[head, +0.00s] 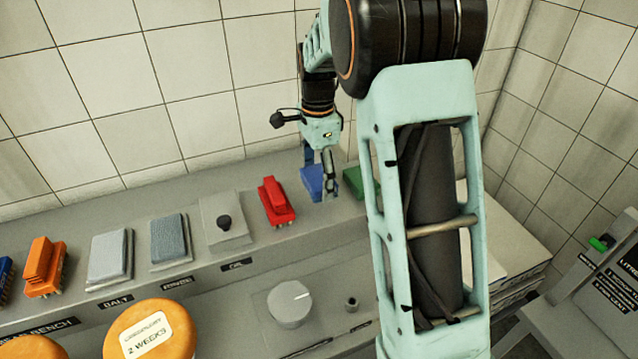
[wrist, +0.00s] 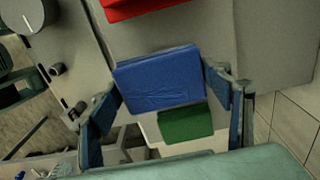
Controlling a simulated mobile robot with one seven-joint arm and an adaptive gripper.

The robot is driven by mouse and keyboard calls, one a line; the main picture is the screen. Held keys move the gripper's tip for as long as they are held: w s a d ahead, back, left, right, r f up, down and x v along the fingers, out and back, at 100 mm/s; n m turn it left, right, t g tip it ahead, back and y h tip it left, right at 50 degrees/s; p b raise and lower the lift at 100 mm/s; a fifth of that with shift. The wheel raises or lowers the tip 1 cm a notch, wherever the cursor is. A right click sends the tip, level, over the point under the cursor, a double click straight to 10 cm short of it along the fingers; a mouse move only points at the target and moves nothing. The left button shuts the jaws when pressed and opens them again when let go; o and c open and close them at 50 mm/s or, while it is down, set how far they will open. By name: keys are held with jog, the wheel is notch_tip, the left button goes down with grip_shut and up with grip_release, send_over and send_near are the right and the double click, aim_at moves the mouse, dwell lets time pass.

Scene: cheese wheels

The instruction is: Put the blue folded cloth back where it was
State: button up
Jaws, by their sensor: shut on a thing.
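The blue folded cloth (head: 312,182) is at the back shelf in the head view, between a red brush and a green item. In the wrist view the cloth (wrist: 160,82) fills the space between the two blue finger pads. My gripper (head: 320,178) points down and is shut on the cloth, with a finger at each side of it in the wrist view (wrist: 165,95). One finger partly covers the cloth in the head view. I cannot tell whether the cloth touches the shelf or hangs just above it.
A red brush (head: 275,202) stands left of the cloth. A green item (head: 358,182) lies to its right, partly behind my arm. Cheese wheels (head: 150,330) sit in front.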

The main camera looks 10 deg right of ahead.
aim_at(320, 171)
jog(key=shift+w+d+f, duration=0.2)
jog(key=shift+w+f, duration=0.2)
jog(key=shift+f, duration=0.15)
jog(key=shift+w+d+f, duration=0.2)
jog(key=shift+w+f, duration=0.15)
jog(key=shift+f, duration=0.2)
jog(key=shift+w+f, duration=0.1)
jog(key=shift+f, duration=1.45)
jog(key=shift+f, duration=0.2)
jog(key=o, duration=1.1)
notch_tip(320, 171, up, 12)
jog(key=shift+r, duration=0.2)
